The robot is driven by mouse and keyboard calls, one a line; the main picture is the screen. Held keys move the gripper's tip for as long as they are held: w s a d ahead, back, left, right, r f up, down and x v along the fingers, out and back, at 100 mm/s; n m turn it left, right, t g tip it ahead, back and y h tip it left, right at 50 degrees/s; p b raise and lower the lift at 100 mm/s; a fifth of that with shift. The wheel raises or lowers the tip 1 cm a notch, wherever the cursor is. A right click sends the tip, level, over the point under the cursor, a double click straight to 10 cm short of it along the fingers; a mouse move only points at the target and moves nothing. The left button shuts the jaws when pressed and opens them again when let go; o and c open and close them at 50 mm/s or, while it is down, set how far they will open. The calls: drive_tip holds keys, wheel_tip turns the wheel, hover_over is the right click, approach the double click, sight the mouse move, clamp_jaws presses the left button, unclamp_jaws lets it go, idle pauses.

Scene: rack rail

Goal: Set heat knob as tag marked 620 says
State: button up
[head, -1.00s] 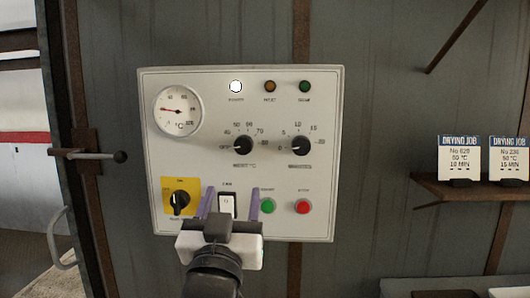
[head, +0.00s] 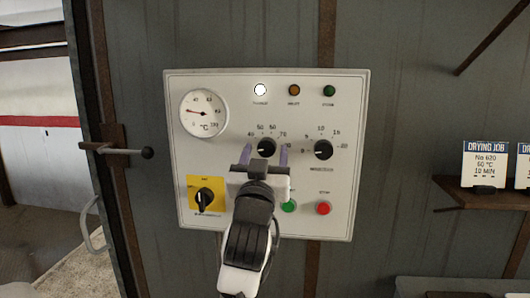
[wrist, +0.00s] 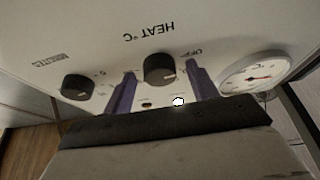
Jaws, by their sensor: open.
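The black heat knob (head: 266,147) sits on the white control panel (head: 350,105), with a scale reading about 40 to 80 around it. Its white pointer mark faces left, near the low end. My gripper (head: 264,156) is open, its two purple fingers on either side of the heat knob in the head view. In the wrist view the heat knob (wrist: 159,69) lies between the open fingers, below the upside-down "HEAT °C" label; whether they touch it I cannot tell. The tag marked 620 (head: 485,164) stands on the right shelf and reads 60 °C, 10 MIN.
The minutes knob (head: 323,149) is right of the heat knob. A dial gauge (head: 204,113) is upper left, a yellow-backed switch (head: 206,195) lower left. A red button (head: 323,208) and green button (head: 289,206) are below. A second tag (head: 523,166) is cut off at right.

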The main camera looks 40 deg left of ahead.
drive_tip(key=c, duration=1)
